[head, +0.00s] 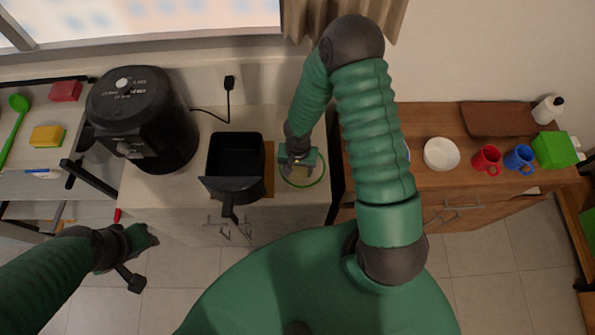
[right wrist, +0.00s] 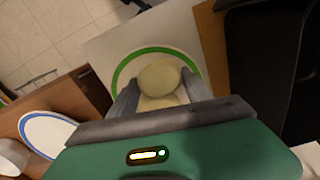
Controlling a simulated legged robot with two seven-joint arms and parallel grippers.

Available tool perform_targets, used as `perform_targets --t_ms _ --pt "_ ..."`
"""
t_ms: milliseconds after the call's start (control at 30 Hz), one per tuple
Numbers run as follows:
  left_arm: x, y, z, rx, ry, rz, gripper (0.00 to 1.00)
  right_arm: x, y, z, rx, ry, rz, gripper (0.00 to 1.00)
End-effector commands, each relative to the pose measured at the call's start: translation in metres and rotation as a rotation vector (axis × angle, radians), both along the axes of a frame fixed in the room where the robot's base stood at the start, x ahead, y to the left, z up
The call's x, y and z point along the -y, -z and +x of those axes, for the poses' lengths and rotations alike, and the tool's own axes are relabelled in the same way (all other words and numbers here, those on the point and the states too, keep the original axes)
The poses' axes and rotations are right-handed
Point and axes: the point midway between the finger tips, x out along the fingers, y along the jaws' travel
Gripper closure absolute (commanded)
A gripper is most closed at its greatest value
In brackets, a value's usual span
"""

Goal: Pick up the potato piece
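Pale yellow potato pieces lie on a white plate with a green rim (head: 322,181); the rim also shows in the right wrist view (right wrist: 146,52). One potato piece (right wrist: 158,77) lies beyond and partly over a second piece (right wrist: 158,103). My right gripper (head: 299,168) is over the plate, and in the right wrist view (right wrist: 158,84) its two fingers are apart, one on each side of the pieces. I cannot tell if the fingers touch them. In the head view the gripper mostly hides the pieces. My left gripper (head: 139,257) is low at the left, away from the counter.
A black air fryer (head: 140,115) and its pulled-out black basket (head: 211,153) stand left of the plate. A wooden board (head: 269,165) lies between basket and plate. On the right cabinet are a white bowl (head: 441,154), red mug (head: 486,160) and blue mug (head: 519,158).

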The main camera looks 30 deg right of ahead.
Motion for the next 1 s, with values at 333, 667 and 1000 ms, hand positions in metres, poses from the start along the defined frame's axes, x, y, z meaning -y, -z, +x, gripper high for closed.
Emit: perform_targets --t_ms 333,667,1000 --pt "0.0 0.0 0.0 0.0 0.0 0.0 0.64 0.0 0.0 0.0 0.0 0.0 0.0 0.84" --pt "0.0 0.001 0.0 0.0 0.0 0.0 0.64 0.0 -0.008 0.001 0.002 0.0 0.001 0.84" --pt "0.0 0.021 0.0 0.0 0.0 0.0 0.64 -0.015 -0.033 -0.023 0.0 -0.006 -0.001 0.84"
